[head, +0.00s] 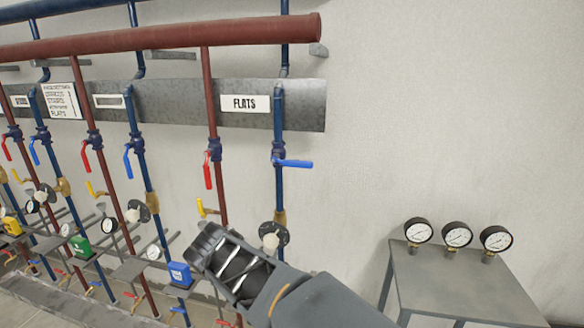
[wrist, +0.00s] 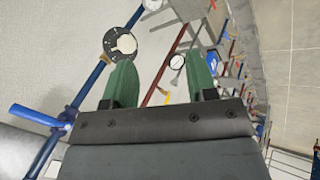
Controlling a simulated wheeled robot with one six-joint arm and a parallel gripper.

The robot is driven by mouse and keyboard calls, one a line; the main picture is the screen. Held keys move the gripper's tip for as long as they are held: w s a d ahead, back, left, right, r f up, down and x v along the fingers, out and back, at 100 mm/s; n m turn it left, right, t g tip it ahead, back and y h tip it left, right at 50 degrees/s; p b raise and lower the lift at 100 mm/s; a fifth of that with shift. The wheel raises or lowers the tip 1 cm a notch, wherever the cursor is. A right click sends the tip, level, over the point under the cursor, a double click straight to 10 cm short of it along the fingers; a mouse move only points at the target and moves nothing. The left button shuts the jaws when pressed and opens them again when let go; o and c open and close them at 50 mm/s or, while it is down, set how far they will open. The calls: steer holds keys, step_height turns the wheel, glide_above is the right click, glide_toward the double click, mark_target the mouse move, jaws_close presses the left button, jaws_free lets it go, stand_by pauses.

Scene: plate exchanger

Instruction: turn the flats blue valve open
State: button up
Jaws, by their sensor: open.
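The FLATS blue valve (head: 279,152) sits on the blue vertical pipe below the FLATS sign (head: 244,103). Its blue lever (head: 295,163) points right, crosswise to the pipe. In the wrist view the same blue lever (wrist: 38,117) shows at the left edge, outside the fingers. My gripper (head: 208,243) is below and left of the valve in the head view, apart from the lever. In the wrist view its two green fingers (wrist: 161,78) stand apart with nothing held between them.
A red pipe with a red lever (head: 207,172) runs left of the blue pipe. A round gauge or flange (head: 274,236) is on the blue pipe below the valve. A grey table (head: 465,285) with three gauges stands at right. The wall right of the valve is bare.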

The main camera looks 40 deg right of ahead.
steer(key=w+d+r+h+b, duration=0.1)
steer(key=w+d+r+h, duration=0.35)
steer(key=d, duration=0.35)
steer(key=n+h+b, duration=0.1)
steer(key=h, duration=0.6)
glide_toward(298, 165)
steer(key=shift+h, duration=0.25)
steer(key=d, duration=0.3)
steer(key=w+d+p, duration=0.1)
steer(key=d, duration=0.2)
steer(key=d+p, duration=0.1)
steer(key=d, duration=0.2)
steer(key=shift+w+d+f, duration=0.1)
steer(key=shift+w+f, duration=0.1)
steer(key=shift+w, duration=0.1)
steer(key=shift+w+d+p, duration=0.15)
steer(key=shift+d+p, duration=0.2)
steer(key=shift+d, duration=0.4)
steer(key=shift+c, duration=0.3)
jaws_close()
